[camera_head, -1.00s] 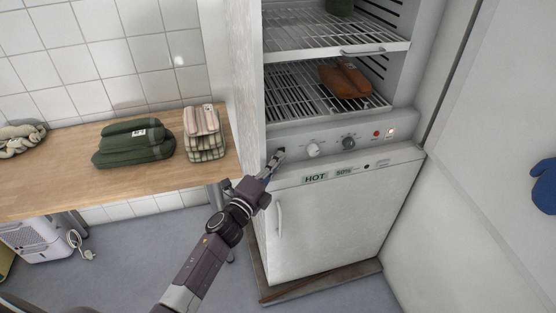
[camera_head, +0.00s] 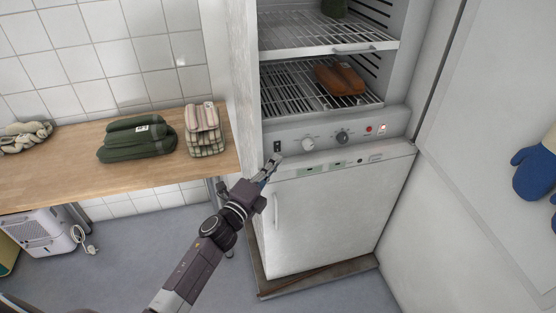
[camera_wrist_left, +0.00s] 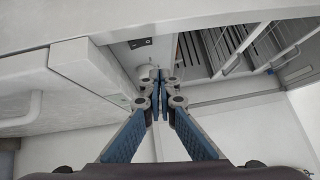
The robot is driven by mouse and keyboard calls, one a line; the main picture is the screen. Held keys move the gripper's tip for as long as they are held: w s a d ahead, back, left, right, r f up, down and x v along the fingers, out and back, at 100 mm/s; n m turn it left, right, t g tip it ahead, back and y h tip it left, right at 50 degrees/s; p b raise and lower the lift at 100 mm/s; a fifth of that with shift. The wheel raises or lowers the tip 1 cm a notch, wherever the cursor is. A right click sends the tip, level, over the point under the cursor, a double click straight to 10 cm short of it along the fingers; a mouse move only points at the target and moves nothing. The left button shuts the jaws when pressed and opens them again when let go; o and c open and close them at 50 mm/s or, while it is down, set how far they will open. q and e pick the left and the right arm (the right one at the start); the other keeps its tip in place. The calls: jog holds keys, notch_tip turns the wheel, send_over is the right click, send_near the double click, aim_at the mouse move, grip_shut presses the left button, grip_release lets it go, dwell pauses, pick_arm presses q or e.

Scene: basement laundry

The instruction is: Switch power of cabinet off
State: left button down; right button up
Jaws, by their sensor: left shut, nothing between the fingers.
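The white cabinet (camera_head: 330,215) stands against the wall, with a control panel (camera_head: 318,138) below its open wire-shelf compartment. A small dark switch (camera_head: 278,147) sits at the left end of the panel; it appears dark in the left wrist view (camera_wrist_left: 140,43) too. Which way it is tipped is too small to tell. Below the panel, the display windows (camera_head: 309,169) are blank. My left gripper (camera_head: 272,163) is shut and empty, just below and left of the switch, apart from it. My right gripper is not in view.
The panel also has a white knob (camera_head: 308,144), a dark knob (camera_head: 342,137) and a red light (camera_head: 368,129). A wooden counter (camera_head: 60,185) with folded cloths is on the left. Blue mitts (camera_head: 535,172) hang on the right. Grey floor is free in front.

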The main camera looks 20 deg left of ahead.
pick_arm(q)
jog(key=v, duration=0.7)
jog(key=shift+s+a+r, duration=0.25)
jog(key=shift+a+r, duration=0.1)
jog(key=shift+r, duration=0.1)
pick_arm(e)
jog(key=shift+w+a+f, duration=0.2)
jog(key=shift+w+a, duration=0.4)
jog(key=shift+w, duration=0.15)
